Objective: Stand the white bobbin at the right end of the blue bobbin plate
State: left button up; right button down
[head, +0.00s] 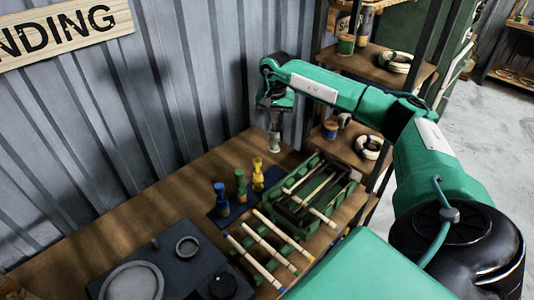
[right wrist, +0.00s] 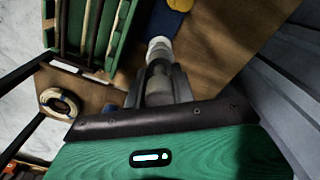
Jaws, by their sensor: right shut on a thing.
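My right gripper (head: 274,122) is shut on the white bobbin (head: 274,142) and holds it roughly upright, behind the far right end of the blue bobbin plate (head: 222,220). The white bobbin's pale end (right wrist: 159,46) shows past the fingers (right wrist: 165,86) in the right wrist view. On the plate stand a blue bobbin (head: 221,199), a green bobbin (head: 240,185) and a yellow bobbin (head: 257,174), in a row from left to right. The plate's right end is partly hidden by the yellow bobbin and green rack. My left gripper is out of view.
A green rack (head: 345,190) with pale rods stands right of the plate, and more rods (head: 262,248) lie in front. A dark board with a round grey disc (head: 132,282) is at lower left. Shelves with rattan coils (head: 369,147) stand behind. The wall is close behind the bench.

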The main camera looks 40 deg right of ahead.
aim_at(274, 145)
notch_tip(274, 145, down, 10)
jog(key=shift+w+r+p, duration=0.1)
jog(key=shift+r+p, duration=0.15)
jog(key=shift+p, duration=0.9)
notch_tip(274, 145, down, 4)
jog(key=shift+f+p, duration=0.2)
jog(key=shift+p, duration=0.2)
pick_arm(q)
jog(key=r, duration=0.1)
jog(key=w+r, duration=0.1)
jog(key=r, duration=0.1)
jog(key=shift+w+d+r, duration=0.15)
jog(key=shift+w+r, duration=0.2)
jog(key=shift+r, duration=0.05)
pick_arm(e)
jog(key=c, duration=1.2)
grip_release()
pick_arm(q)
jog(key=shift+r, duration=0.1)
pick_arm(e)
jog(key=shift+o, duration=0.2)
jog(key=shift+r, duration=0.15)
notch_tip(274, 145, up, 11)
jog(key=b, duration=0.4)
jog(key=shift+r, duration=0.5)
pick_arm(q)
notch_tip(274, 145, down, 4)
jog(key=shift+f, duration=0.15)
